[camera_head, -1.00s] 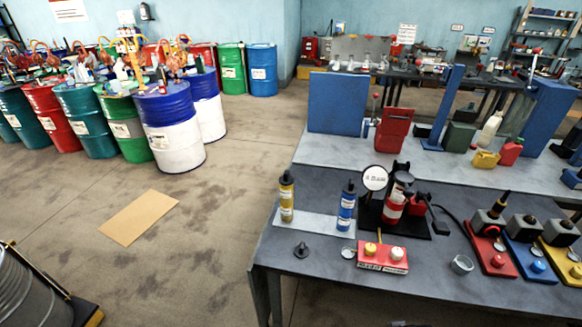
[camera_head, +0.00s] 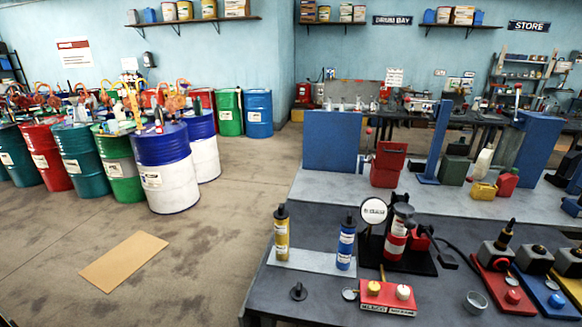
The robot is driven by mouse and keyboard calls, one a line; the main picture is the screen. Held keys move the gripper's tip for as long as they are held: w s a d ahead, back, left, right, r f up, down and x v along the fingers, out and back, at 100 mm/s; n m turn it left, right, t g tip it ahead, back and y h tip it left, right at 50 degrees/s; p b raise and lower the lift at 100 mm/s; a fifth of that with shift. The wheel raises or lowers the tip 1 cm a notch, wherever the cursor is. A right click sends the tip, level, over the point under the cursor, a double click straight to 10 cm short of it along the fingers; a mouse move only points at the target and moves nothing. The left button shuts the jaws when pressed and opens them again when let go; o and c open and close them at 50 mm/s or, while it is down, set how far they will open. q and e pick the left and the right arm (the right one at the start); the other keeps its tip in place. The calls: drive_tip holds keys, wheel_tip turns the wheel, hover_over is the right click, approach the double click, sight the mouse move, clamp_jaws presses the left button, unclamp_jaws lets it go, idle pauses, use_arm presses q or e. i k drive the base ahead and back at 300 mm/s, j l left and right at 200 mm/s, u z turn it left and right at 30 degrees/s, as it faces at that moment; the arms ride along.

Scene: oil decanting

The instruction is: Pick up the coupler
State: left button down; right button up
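A small dark piece (camera_head: 298,291) with a round base and a short upright stem stands on the grey workbench (camera_head: 272,306), near its front left. It may be the coupler, but I cannot tell for sure. Nothing touches it. A small round grey disc (camera_head: 350,294) lies to its right, beside a red box with two knobs (camera_head: 388,297). Neither of my grippers is in view.
Behind the dark piece, a yellow bottle (camera_head: 282,238) and a blue bottle (camera_head: 346,246) stand on a pale plate (camera_head: 312,260). A black-based device with a round gauge (camera_head: 374,210) and a clear cup (camera_head: 475,302) are further right. Drums (camera_head: 165,172) stand across the floor.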

sight(506, 235)
drive_tip(key=z, duration=1.6)
drive_tip(key=i+l+u, duration=0.6)
drive_tip(key=l+u, duration=0.15)
drive_tip(key=i+l+u, duration=0.2)
drive_tip(key=l+u, duration=0.15)
drive_tip(key=l, duration=0.15)
